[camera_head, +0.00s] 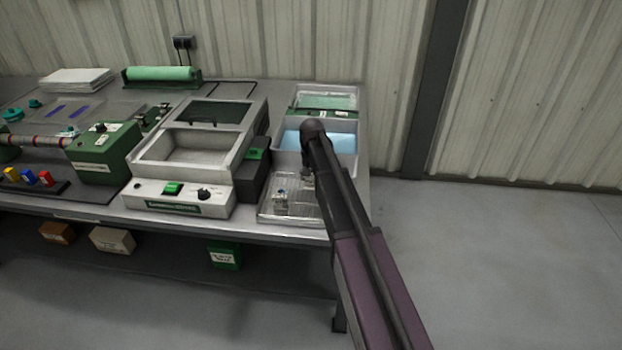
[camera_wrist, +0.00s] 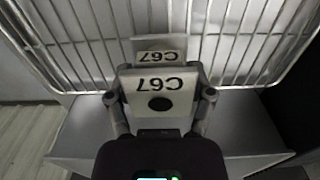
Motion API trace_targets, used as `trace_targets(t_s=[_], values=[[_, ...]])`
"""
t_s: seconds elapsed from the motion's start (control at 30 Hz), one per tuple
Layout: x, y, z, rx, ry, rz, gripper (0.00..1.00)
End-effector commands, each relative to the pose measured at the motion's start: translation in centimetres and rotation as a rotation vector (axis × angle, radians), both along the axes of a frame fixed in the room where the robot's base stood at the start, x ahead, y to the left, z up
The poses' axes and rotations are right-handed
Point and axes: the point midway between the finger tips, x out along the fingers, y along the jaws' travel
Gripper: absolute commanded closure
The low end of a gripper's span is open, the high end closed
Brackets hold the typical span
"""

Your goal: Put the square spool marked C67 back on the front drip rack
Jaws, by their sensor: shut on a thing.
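My gripper (camera_wrist: 160,98) is shut on the square spool marked C67 (camera_wrist: 158,90), with one finger on each side. Its pale face has a dark round hole and an upside-down C67. A second pale plate marked C67 (camera_wrist: 160,50) shows just behind; I cannot tell whether it is part of the spool. The front drip rack (camera_wrist: 80,20) is a wire grid lying beyond the spool; I cannot tell whether they touch. In the head view the rack (camera_head: 304,219) is at the bench's front right corner, and my arm hides most of the gripper. A small pale object (camera_head: 281,199) shows over the rack.
Behind the rack is a tray of blue liquid (camera_head: 343,141), and farther back a tray with pale green liquid (camera_head: 325,102). A grey machine with an open basin (camera_head: 190,150) stands to the left. Open floor lies right of the bench.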

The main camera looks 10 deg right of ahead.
Motion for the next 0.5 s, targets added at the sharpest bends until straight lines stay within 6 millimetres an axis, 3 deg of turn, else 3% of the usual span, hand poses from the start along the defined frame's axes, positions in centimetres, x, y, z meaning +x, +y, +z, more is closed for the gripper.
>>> trace_targets(t_s=[0.23,0.27,0.3,0.37,0.5], values=[[0.01,-0.01,-0.41,0.0,0.0,0.0,0.91],[0.0,-0.02,-0.33,0.0,0.0,0.0,0.25],[0.0,-0.02,-0.28,0.0,0.0,0.0,0.14],[0.0,-0.02,-0.28,0.0,0.0,0.0,0.0],[0.0,-0.03,-0.28,0.0,0.0,0.0,0.0]])
